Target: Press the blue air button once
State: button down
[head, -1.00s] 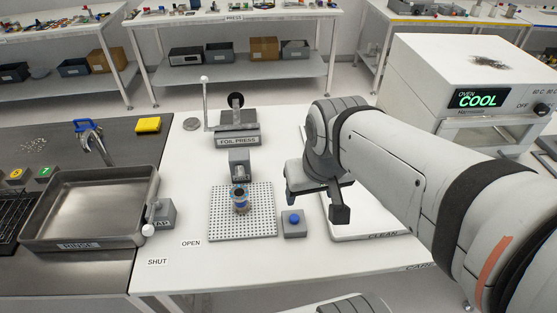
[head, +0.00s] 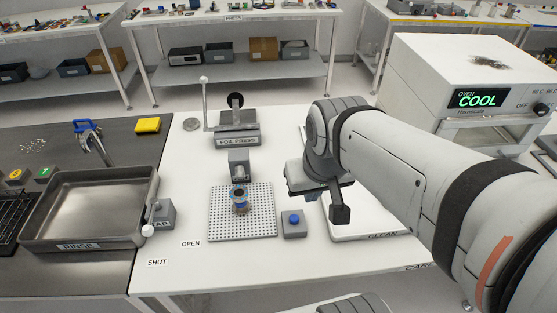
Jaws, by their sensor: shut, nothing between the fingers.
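The blue air button (head: 294,219) is a small blue dome on a grey box on the white bench, just right of the perforated plate. Its top is in plain view and nothing touches it. My gripper (head: 312,196) hangs above the bench, up and to the right of the button in the picture. Its fingers are shut and empty, and they are partly hidden under the gripper body. The gripper is apart from the button.
The foil press (head: 237,141) is behind. A white CLEAN mat (head: 352,232) lies at right. A grey lever box (head: 163,215) stands at left.

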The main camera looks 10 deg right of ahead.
aim_at(294, 220)
jog(key=u, duration=1.4)
jog(key=k, duration=1.65)
jog(key=z, duration=0.85)
jog(key=i, duration=1)
jog(key=z, duration=0.1)
